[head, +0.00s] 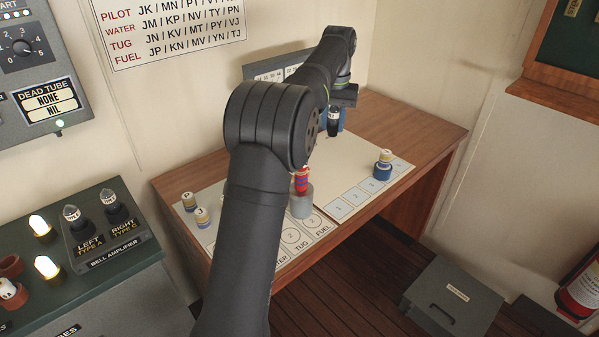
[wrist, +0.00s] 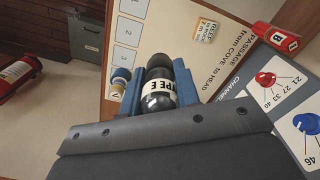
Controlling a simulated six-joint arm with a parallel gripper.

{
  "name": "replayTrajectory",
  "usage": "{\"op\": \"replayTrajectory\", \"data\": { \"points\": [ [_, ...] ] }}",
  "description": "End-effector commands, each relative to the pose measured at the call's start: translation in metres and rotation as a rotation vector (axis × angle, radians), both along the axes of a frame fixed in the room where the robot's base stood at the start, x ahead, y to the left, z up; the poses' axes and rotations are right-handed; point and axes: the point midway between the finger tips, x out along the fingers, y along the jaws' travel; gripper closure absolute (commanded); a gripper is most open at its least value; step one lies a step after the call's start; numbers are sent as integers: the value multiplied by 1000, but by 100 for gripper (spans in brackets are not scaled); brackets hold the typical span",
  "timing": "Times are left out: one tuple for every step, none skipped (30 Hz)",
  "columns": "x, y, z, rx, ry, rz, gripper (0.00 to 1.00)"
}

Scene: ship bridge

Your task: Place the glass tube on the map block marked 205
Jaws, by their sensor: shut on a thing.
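My gripper (wrist: 160,88) is shut on a dark glass tube (wrist: 158,98) with a white band lettered like "TYPE E". The blue fingers lie on either side of it. In the head view the tube (head: 334,117) hangs above the far part of the desk, beside the arm's end. In the wrist view a small cream map block (wrist: 207,31) with dark lettering lies on the chart, ahead and right of the tube; its number is too small to read surely. The tube is apart from this block. I cannot make out the block in the head view, where my arm covers much of the chart.
On the desk (head: 425,130), a red piece (head: 302,180) stands on a grey cylinder (head: 301,205). A yellow-and-blue stack (head: 383,165) is at right, small marked pieces (head: 202,217) at left. A channel panel (wrist: 285,110) stands close right of my gripper in the wrist view.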

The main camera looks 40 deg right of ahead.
Motion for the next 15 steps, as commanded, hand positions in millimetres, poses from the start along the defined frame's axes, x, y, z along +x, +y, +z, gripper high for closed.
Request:
{"op": "replayTrajectory", "data": {
  "points": [
    [-1, 1, -12, 4, 3, 0, 93],
    [-1, 1, -18, 5, 3, 0, 93],
    [-1, 1, -25, 3, 2, 0, 93],
    [-1, 1, -34, 6, 4, 0, 93],
    [0, 1, -40, 4, 3, 0, 93],
    [-1, 1, -48, 5, 3, 0, 93],
    [0, 1, -52, 3, 2, 0, 93],
    [-1, 1, -60, 5, 3, 0, 93],
    [0, 1, -66, 3, 2, 0, 93],
    [0, 1, -69, 3, 2, 0, 93],
    [1, 1, -72, 3, 2, 0, 93],
    [4, 1, -77, 2, 2, 1, 93],
    [8, 2, -80, 2, 2, 2, 93],
    [12, 3, -83, 2, 2, 3, 93],
    [19, 4, -88, 3, 2, 3, 93]
  ]
}}
